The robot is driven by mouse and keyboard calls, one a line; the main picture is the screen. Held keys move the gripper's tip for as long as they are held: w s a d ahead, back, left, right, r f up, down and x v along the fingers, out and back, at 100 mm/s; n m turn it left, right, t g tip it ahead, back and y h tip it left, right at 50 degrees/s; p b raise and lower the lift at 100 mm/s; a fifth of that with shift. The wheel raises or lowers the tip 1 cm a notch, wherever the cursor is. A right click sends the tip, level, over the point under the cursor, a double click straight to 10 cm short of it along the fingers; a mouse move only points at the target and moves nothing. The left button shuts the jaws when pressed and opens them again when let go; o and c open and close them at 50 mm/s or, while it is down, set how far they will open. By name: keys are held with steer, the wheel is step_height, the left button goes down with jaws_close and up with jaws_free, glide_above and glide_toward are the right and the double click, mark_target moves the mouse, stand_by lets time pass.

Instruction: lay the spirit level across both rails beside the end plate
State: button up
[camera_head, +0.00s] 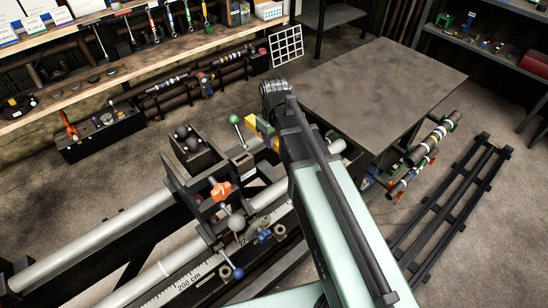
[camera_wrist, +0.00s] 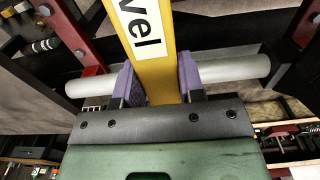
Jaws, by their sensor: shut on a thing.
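The spirit level (camera_wrist: 152,45) is a yellow bar with a white label ending in "vel". In the wrist view, my gripper (camera_wrist: 161,86) is shut on it, with a purple pad on each side. A pale round rail (camera_wrist: 240,69) runs crosswise behind the fingers; I cannot tell whether the level touches it. In the head view, the two rails (camera_head: 92,234) (camera_head: 165,272) run from lower left towards my arm. A small yellow piece (camera_head: 263,129), probably the level, shows beside my arm, which hides the gripper. I cannot pick out the end plate with certainty.
A carriage with an orange star knob (camera_head: 220,190) and ball handles stands over the rails. A bare table (camera_head: 375,85) is behind my arm. A black rack (camera_head: 450,210) lies on the floor at right. A tool bench (camera_head: 110,65) lines the back left.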

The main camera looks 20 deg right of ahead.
step_height(320, 180, down, 4)
steer(key=b, duration=0.4)
steer(key=shift+f, duration=0.15)
steer(key=o, duration=1.1)
step_height(320, 180, up, 13)
steer(key=p, duration=1.2)
steer(key=shift+f, duration=0.15)
steer(key=shift+s+f+m, duration=0.1)
steer(key=shift+s+m, duration=0.75)
steer(key=shift+s, duration=1.3)
steer(key=shift+s+m, duration=0.8)
steer(key=shift+s, duration=1.3)
steer(key=shift+s+f+m, duration=0.1)
steer(key=shift+s+m, duration=0.75)
steer(key=shift+s, duration=1.3)
